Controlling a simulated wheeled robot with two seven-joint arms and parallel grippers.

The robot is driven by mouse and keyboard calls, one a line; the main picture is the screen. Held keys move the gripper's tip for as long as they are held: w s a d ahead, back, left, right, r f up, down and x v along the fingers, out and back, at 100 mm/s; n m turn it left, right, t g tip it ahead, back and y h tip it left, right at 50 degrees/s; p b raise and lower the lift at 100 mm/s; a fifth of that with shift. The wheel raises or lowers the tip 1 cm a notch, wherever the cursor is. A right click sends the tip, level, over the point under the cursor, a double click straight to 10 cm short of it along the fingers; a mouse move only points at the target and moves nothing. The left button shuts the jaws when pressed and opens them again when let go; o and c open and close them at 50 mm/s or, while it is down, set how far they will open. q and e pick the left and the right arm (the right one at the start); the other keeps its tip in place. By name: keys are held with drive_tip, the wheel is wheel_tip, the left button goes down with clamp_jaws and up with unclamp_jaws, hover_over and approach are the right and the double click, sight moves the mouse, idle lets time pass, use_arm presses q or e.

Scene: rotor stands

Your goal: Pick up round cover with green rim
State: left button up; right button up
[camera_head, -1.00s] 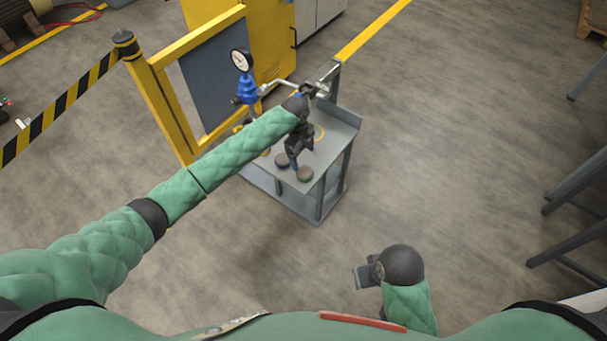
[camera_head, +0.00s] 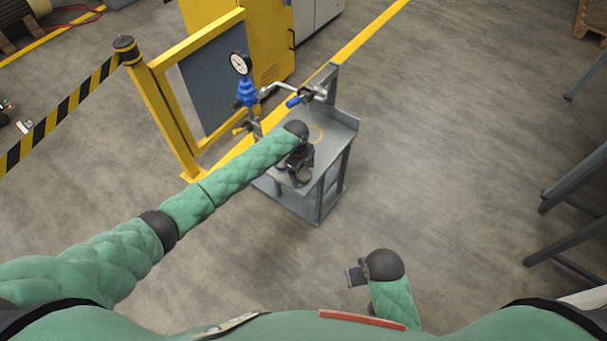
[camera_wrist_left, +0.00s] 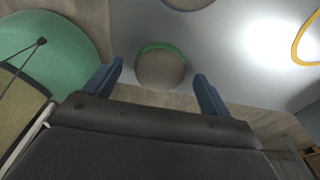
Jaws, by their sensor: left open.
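The round cover with a green rim (camera_wrist_left: 160,70) is brownish grey on its face and lies on the grey cart top. In the left wrist view it sits between the two blue fingers of my left gripper (camera_wrist_left: 158,72), which are apart with a gap on each side of it. In the head view my left gripper (camera_head: 299,170) is low over the front of the cart and hides most of what lies there. My right gripper (camera_head: 355,276) is at the bottom right, away from the cart; its finger opening is not clear.
The grey cart (camera_head: 343,130) carries a yellow ring (camera_head: 316,134) and, at its back, a clamp with a blue handle (camera_head: 298,101). A blue gauge stand (camera_head: 246,92) is close to the left. A yellow barrier post (camera_head: 160,105) stands left.

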use_arm(q)
drive_tip(key=shift+f, duration=0.35)
use_arm(e)
drive_tip(key=shift+f, duration=0.3)
use_arm(q)
drive_tip(key=c, duration=1.1)
drive_tip(key=shift+r, duration=0.2)
drive_tip(key=shift+c, duration=0.2)
